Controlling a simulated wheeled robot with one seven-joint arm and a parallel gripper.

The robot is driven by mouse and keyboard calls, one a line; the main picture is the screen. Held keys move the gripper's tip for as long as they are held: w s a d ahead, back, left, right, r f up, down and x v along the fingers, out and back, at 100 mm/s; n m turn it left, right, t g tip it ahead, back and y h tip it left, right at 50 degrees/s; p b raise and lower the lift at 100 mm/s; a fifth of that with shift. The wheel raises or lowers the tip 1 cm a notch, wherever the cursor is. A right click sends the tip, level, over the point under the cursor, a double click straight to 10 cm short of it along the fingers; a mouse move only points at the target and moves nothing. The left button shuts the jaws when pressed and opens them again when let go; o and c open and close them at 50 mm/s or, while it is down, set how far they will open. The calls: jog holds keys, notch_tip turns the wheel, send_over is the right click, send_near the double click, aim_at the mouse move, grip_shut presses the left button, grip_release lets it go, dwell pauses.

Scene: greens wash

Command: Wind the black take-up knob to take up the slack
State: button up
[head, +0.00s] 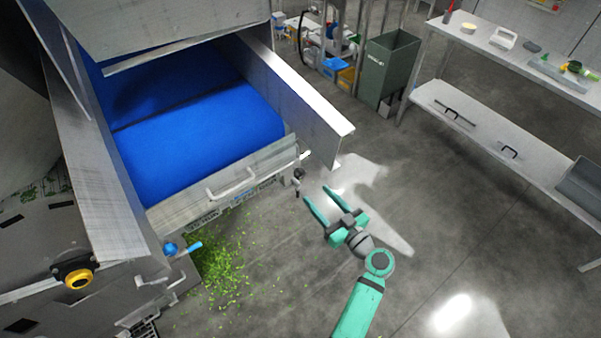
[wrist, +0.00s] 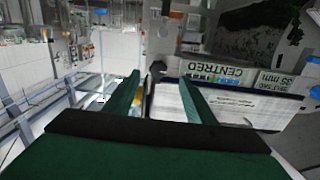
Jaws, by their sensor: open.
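The black take-up knob (head: 299,174) is a small dark knob at the right front corner of the blue belt conveyor (head: 200,135). In the wrist view the knob (wrist: 157,67) shows between the fingertips, seemingly beyond them. My gripper (head: 318,194) has green fingers spread apart, pointing toward the knob from the lower right. No contact with the knob shows in the head view. The wrist view shows the open fingers (wrist: 159,79) with nothing held, beside a metal plate with a "CENTRED" label (wrist: 230,72).
A metal bar handle (head: 232,184) and a blue-handled valve (head: 183,247) are on the machine's front. Green scraps (head: 220,260) litter the floor below. A green bin (head: 388,68) and a steel bench (head: 500,130) stand at the back right. Floor right of my arm is clear.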

aim_at(302, 175)
jog(key=shift+y, duration=0.3)
jog(key=x, duration=0.3)
jog(key=r+x, duration=0.1)
jog(key=x, duration=0.7)
jog(key=shift+w+d+r, duration=0.15)
jog(key=shift+w, duration=0.05)
jog(key=c, duration=1)
jog(key=shift+c, duration=0.2)
